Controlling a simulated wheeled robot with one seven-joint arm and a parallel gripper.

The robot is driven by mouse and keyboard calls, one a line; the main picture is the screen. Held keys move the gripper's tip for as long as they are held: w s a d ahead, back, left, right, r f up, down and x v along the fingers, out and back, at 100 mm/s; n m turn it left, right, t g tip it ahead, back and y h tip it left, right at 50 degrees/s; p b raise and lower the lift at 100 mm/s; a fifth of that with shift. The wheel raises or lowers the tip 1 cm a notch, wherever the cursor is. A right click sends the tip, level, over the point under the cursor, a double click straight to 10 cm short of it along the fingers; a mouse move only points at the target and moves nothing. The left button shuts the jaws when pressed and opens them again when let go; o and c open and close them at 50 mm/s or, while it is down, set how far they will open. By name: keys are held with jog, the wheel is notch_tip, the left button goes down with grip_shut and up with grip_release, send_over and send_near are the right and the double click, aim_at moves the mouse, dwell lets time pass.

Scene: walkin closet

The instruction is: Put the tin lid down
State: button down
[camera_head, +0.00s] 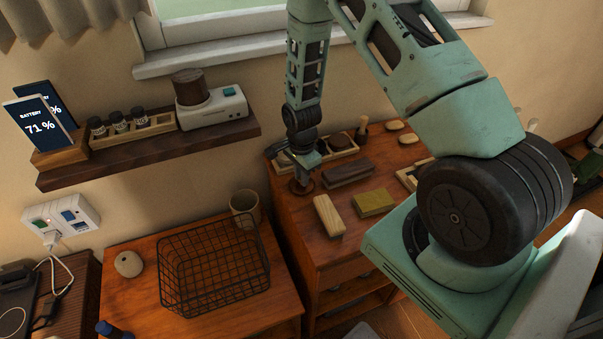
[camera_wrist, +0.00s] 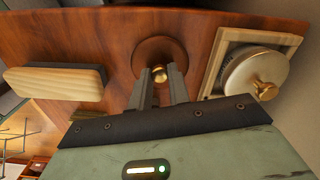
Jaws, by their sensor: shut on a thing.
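The tin lid (camera_wrist: 150,50) is a round brown disc with a small brass knob. My gripper (camera_wrist: 162,78) points down at it, its two fingers closed about the knob. In the head view my gripper (camera_head: 302,174) is over the left part of the wooden cabinet top, and the lid (camera_head: 300,188) shows just below it. The lid is level and at or very close to the wood; I cannot tell whether it touches. To the right in the wrist view, a silvery round tin (camera_wrist: 250,78) with its own brass knob sits in a square wooden tray (camera_wrist: 213,65).
A pale wooden block (camera_head: 328,215), also in the wrist view (camera_wrist: 55,83), lies beside the lid. A dark brush (camera_head: 348,173) and an olive box (camera_head: 373,203) lie further right. A wire basket (camera_head: 213,265) stands on the lower cabinet. A wall shelf (camera_head: 150,150) is at left.

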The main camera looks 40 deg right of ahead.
jog(key=shift+f, duration=0.2)
jog(key=shift+f, duration=0.15)
jog(key=c, duration=1.3)
grip_release()
